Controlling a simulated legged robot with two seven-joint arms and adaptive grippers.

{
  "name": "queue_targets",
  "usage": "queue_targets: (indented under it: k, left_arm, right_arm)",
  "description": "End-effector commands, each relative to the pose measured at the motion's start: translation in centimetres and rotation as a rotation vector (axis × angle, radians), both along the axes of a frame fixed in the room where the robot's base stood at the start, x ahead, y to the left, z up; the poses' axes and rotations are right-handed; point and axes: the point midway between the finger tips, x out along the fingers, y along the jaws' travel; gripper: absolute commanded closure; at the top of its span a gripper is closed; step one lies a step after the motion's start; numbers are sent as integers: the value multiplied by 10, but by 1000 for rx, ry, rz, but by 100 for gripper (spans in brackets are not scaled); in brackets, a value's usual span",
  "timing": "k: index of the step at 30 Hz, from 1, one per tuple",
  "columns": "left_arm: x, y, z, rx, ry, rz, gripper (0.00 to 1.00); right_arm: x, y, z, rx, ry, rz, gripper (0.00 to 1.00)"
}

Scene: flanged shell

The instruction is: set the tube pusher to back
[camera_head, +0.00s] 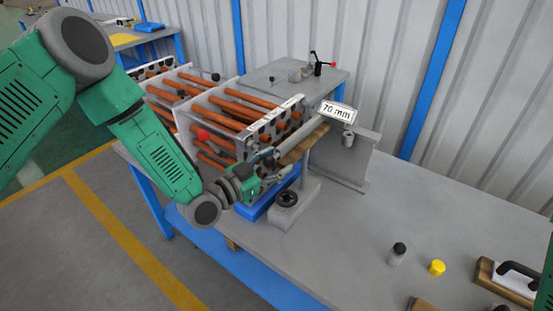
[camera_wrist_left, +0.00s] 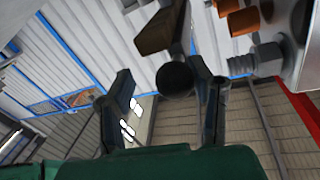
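What looks like the tube pusher, a long grey rod (camera_head: 312,133), lies along a wooden rail (camera_head: 303,145) on a grey stand, pointing at the tube bundle's flanged plate. A white "70 mm" label (camera_head: 338,111) is above its far end. My left gripper (camera_head: 270,180) is at the rail's near end, beside the plate. In the left wrist view its fingers (camera_wrist_left: 170,98) are apart, with a black ball knob (camera_wrist_left: 175,78) showing between their tips. Contact cannot be told. The wooden rail (camera_wrist_left: 158,32) shows behind the knob. My right gripper is out of view.
The shell with copper tubes (camera_head: 225,105) stands directly left of the rail. A grey upright bracket (camera_head: 345,160) stands behind it. A black-capped bottle (camera_head: 397,254), a yellow cap (camera_head: 437,267) and a wooden-based handled tool (camera_head: 505,282) sit front right. The bench (camera_head: 440,215) between is clear.

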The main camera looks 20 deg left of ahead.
Motion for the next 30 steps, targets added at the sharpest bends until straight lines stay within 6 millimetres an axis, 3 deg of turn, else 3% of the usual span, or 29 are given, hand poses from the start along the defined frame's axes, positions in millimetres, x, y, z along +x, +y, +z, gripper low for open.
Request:
queue_targets:
  k: [9,13,20,30]
  left_arm:
    - [2,6,-2,-5,1,2,53]
    - [2,1,-1,-1,0,3,98]
    - [1,-14,1,5,-3,-2,100]
    - [-28,-90,0,-6,-8,-4,100]
  right_arm:
    - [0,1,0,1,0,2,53]
    - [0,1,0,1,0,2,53]
    - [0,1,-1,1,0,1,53]
    - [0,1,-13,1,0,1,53]
